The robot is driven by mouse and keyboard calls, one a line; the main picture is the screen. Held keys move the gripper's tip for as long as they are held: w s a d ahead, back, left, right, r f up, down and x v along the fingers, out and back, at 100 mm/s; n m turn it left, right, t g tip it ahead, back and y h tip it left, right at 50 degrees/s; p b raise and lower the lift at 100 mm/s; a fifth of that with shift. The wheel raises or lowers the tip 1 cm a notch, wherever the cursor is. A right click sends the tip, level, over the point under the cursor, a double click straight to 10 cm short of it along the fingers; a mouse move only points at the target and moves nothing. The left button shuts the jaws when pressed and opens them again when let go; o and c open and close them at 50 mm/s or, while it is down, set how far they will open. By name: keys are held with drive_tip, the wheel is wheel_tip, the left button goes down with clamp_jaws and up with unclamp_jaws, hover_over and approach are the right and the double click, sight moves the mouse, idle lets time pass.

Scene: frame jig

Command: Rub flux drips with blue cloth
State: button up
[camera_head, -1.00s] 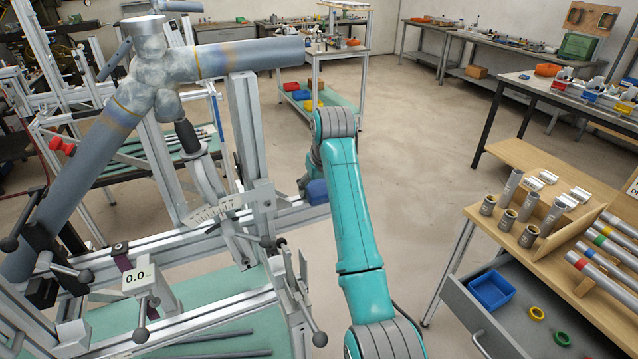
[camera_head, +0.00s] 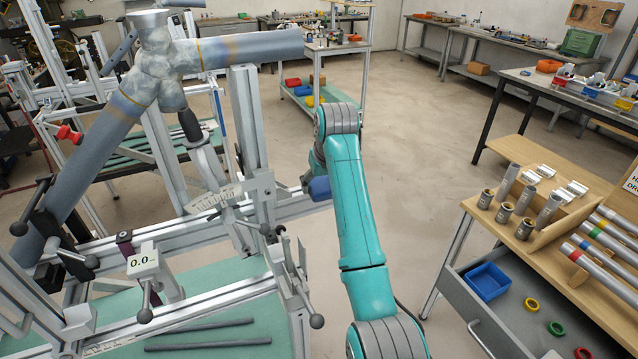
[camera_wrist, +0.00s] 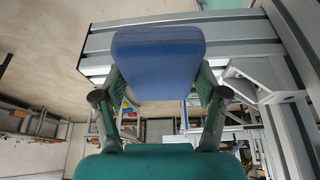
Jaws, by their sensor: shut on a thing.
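My gripper (camera_wrist: 160,82) is shut on the blue cloth (camera_wrist: 158,50), a folded, pad-like piece held between its two dark fingers. In the head view the cloth (camera_head: 319,188) shows as a small blue block beside my teal arm, right of the jig's upright. The fingers are mostly hidden there. The grey tube frame (camera_head: 95,145) is clamped in the jig, with a mottled, pale grey joint (camera_head: 163,62) and brown-blue heat tint near it. I cannot make out separate flux drips. The cloth appears apart from the tubes.
The aluminium jig (camera_head: 243,125) with clamps and a 0.0 readout (camera_head: 144,261) fills the left. A wooden-topped bench (camera_head: 487,215) with metal sockets and an open drawer holding a blue bin (camera_head: 488,282) stands at the right. Bare floor (camera_head: 425,150) lies between.

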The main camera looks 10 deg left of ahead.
drive_tip(key=shift+r, duration=4.05)
